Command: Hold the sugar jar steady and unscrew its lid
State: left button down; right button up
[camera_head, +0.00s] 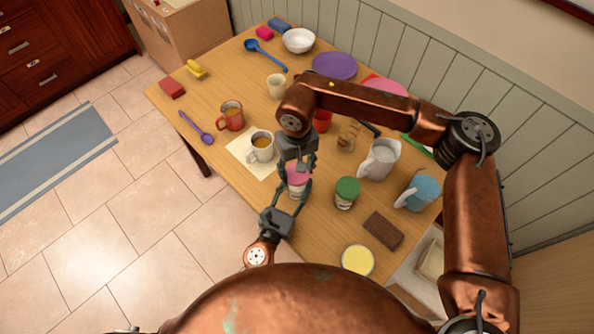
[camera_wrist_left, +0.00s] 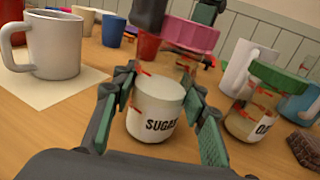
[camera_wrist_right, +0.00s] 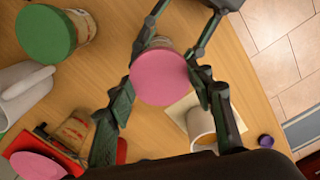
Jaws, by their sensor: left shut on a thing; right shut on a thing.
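The sugar jar (camera_head: 296,190) is a glass jar with a pink lid (camera_head: 298,175), upright on the wooden table. The left wrist view shows its SUGAR label (camera_wrist_left: 160,124) and white contents. My left gripper (camera_head: 289,194) is shut around the jar body from the near side, with a finger on each side. My right gripper (camera_head: 297,166) comes down from above and is shut on the pink lid, which also shows from above in the right wrist view (camera_wrist_right: 160,77). The lid sits over the jar mouth; whether it has turned cannot be told.
A green-lidded jar (camera_head: 346,193) stands close right of the sugar jar. A white mug (camera_head: 261,148) on a paper sheet stands to the left.

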jog(key=shift+r, duration=0.3)
jog(key=shift+r, duration=2)
pick_arm(q)
jog(key=c, duration=1.1)
grip_release()
jog(key=v, duration=1.1)
jog(key=shift+s+a, duration=0.1)
jog(key=shift+s, duration=0.1)
jog(key=shift+s+a, duration=0.2)
jog(key=shift+s, duration=0.05)
